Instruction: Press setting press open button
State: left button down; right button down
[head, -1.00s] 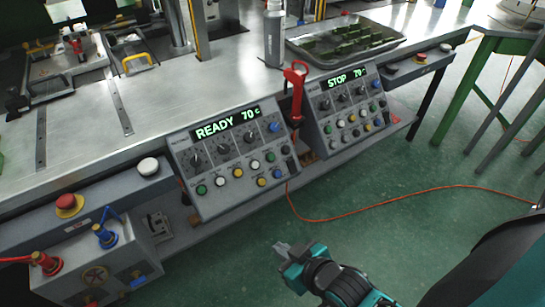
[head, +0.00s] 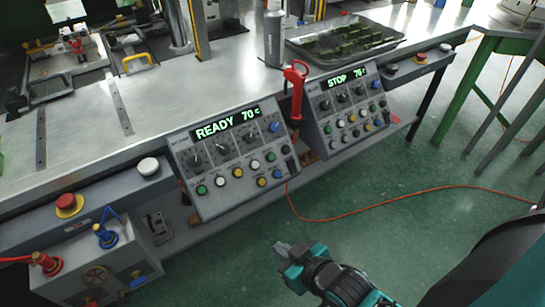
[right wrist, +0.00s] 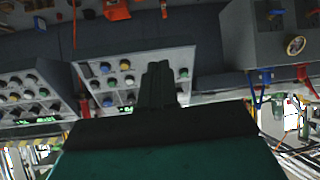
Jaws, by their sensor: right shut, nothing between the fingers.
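The left control panel (head: 225,150) shows "READY 70 c" in green, above several knobs and coloured buttons. A second panel (head: 345,108) to its right reads "STOP 70". Which button opens the setting press cannot be read. My right gripper (head: 281,247) is shut and empty, in front of and below the left panel, apart from it. In the right wrist view the shut fingers (right wrist: 158,85) stand before a panel (right wrist: 120,78) with buttons, which appears upside down. My left gripper is not in view.
The metal bench (head: 90,150) carries a tray (head: 300,47) of green pieces and a grey bottle (head: 274,35). A red-handled tool (head: 297,85) hangs between the panels. A red button (head: 69,202) and a white button (head: 148,166) sit on the bench front. An orange cable (head: 400,200) crosses the floor.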

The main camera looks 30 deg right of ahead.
aim_at(271, 157)
jog(key=shift+f, duration=0.1)
dwell(0.3)
